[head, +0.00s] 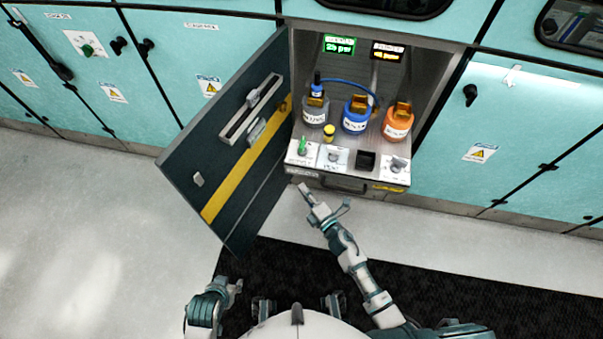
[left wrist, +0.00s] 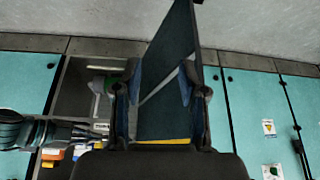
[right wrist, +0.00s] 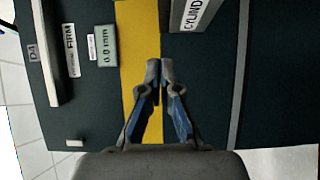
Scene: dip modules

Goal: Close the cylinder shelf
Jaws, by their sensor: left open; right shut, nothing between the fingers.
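The cylinder shelf is an open grey compartment (head: 437,80) holding a grey cylinder (head: 315,110), a blue cylinder (head: 355,115) and an orange cylinder (head: 398,122). Its dark door (head: 190,150) with a yellow stripe stands swung wide open to the left. My right gripper (head: 304,189) is shut and empty, just in front of the shelf's lower left edge. In the right wrist view its fingers (right wrist: 160,68) point at the door's inner face (right wrist: 205,90); contact cannot be told. My left gripper (head: 236,287) is open and empty, low and apart from the door, which shows beyond its fingers (left wrist: 160,75).
A control panel (head: 335,157) with knobs and a handle (head: 344,185) forms the shelf's lower front. Closed teal cabinets (head: 520,120) stand on both sides. A black mat (head: 420,250) lies below; the pale floor (head: 80,220) at left is clear.

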